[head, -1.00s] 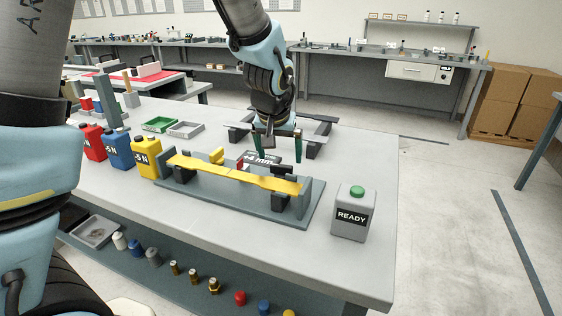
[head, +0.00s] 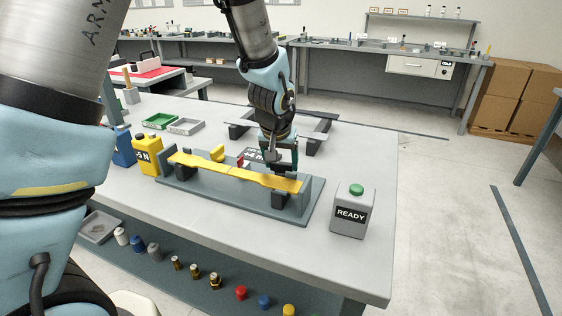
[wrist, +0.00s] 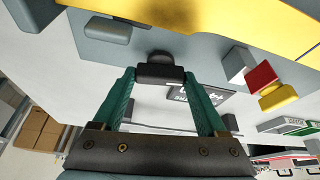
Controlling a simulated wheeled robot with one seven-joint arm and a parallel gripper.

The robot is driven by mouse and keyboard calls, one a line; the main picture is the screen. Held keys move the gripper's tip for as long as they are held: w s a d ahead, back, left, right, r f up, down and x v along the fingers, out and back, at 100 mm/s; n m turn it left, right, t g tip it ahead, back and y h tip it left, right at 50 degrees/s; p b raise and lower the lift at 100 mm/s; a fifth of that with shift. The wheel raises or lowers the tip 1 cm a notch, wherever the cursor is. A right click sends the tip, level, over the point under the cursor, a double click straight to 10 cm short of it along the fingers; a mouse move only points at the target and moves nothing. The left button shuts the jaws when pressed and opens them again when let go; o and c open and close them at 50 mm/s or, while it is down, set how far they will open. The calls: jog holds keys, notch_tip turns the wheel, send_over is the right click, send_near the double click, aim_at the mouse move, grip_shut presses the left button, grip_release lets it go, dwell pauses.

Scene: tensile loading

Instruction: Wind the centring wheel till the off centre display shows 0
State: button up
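The centring wheel is a small black knob (wrist: 160,73) on the far side of the test fixture, behind the yellow strip (head: 232,171). My gripper (head: 281,165) points down over it. In the wrist view, the green fingers stand on either side of the knob, with their tips close to its ends. I cannot tell whether they touch it; the fingers look open.
A grey READY box (head: 351,211) with a green button stands right of the fixture base (head: 240,199). Green and grey trays (head: 186,126) lie behind.

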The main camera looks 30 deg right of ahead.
jog(key=c, duration=0.8)
jog(key=shift+b, duration=0.3)
jog(key=shift+s+d+f+n+t+y+b, duration=0.15)
jog(key=shift+n+b, duration=0.15)
jog(key=shift+n, duration=0.2)
jog(key=shift+d+r+n+t+y+b, duration=0.15)
jog(key=shift+n+b, duration=0.15)
jog(key=shift+n, duration=0.2)
jog(key=shift+a+n+y, duration=0.1)
jog(key=shift+n+y, duration=0.2)
jog(key=shift+n, duration=0.6)
jog(key=n+p, duration=0.1)
jog(key=n+y+p, duration=0.1)
jog(key=n, duration=0.1)
jog(key=shift+r+n+t+y, duration=0.2)
jog(key=shift+n+t+y, duration=0.1)
jog(key=shift+f+n+y+p, duration=0.15)
jog(key=shift+n+y+p, duration=0.65)
jog(key=shift+n+p, duration=1.1)
jog(key=shift+n+b, duration=0.3)
jog(key=shift+n, duration=0.1)
